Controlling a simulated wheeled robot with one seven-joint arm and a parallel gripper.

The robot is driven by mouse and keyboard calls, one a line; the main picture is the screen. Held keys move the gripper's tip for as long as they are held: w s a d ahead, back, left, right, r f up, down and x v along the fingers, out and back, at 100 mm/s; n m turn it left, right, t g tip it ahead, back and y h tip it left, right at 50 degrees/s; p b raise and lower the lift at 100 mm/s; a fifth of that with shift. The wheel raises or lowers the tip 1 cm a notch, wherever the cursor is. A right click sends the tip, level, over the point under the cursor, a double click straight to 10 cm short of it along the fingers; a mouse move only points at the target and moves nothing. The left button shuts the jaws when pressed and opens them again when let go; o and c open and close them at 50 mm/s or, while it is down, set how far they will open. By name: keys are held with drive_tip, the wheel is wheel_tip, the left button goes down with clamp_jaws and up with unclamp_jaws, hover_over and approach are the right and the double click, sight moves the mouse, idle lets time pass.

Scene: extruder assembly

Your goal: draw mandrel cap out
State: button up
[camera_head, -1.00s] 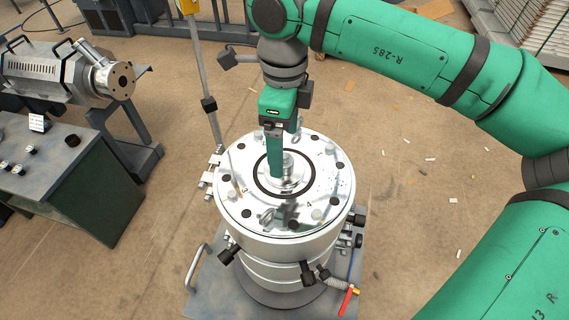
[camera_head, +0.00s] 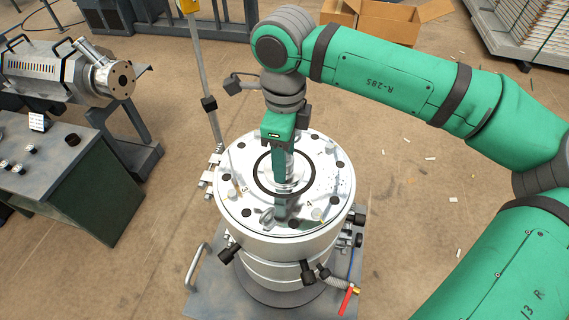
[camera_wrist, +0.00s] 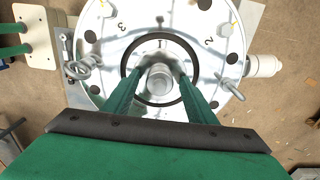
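The mandrel cap (camera_wrist: 159,80) is a small round metal piece at the middle of the round steel die head, inside a dark ring. In the head view, the cap (camera_head: 291,182) shows only partly, because my gripper (camera_head: 281,182) covers its left side. My gripper (camera_wrist: 163,66) points down at the die head, its two green fingers one on each side of the cap in the wrist view. The fingers stand apart, with what looks like a narrow gap to the cap. Contact at the fingertips cannot be made out clearly.
The die head's top plate (camera_head: 328,172) carries bolts, dark holes and lifting eyes (camera_wrist: 83,68) around the cap. A thin pole (camera_head: 206,98) stands close behind it. A dark green cabinet (camera_head: 92,207) is at left. Open floor lies to the right.

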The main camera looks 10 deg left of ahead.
drive_tip(key=c, duration=0.9)
drive_tip(key=shift+r, duration=0.3)
drive_tip(key=shift+c, duration=0.2)
drive_tip(key=shift+r, duration=3.45)
